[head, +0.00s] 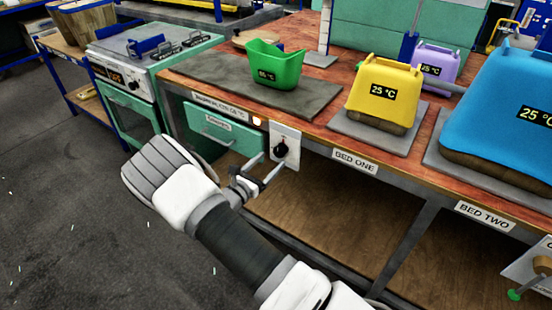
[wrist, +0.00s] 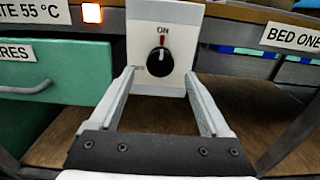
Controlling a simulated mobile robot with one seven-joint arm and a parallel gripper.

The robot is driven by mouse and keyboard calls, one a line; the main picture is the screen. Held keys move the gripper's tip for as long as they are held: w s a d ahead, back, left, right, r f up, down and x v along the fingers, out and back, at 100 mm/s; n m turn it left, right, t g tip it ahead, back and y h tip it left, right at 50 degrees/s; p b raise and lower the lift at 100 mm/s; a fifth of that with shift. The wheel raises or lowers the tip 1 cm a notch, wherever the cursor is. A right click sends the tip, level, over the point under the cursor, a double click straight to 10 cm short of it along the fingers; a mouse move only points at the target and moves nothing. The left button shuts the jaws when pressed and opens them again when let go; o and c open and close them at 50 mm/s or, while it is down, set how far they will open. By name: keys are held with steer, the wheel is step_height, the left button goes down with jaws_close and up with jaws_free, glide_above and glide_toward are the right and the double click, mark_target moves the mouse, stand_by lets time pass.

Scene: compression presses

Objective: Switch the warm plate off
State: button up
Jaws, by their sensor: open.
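The warm plate (head: 240,84) is a dark grey slab let into the wooden bench top, with a green bin reading 65 °C on it. Its control is a round black knob (head: 281,149) on a white panel below the bench edge. In the wrist view the knob (wrist: 160,61) has its white pointer upward, near a red mark. An orange indicator lamp (wrist: 92,13) glows left of the panel; it also shows in the head view (head: 257,121). My gripper (head: 272,163) is open and empty in front of the panel, its fingers (wrist: 160,78) either side of the knob, not gripping it.
A green drawer (head: 225,128) is left of the panel. A yellow bin (head: 383,88) and a blue bin (head: 505,95), both reading 25 °C, stand to the right on grey beds. A green oven (head: 140,75) stands at left.

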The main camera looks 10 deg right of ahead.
mark_target(277, 154)
steer(key=shift+b+x, duration=0.35)
steer(key=shift+x, duration=1.85)
steer(key=shift+c, duration=0.3)
jaws_close()
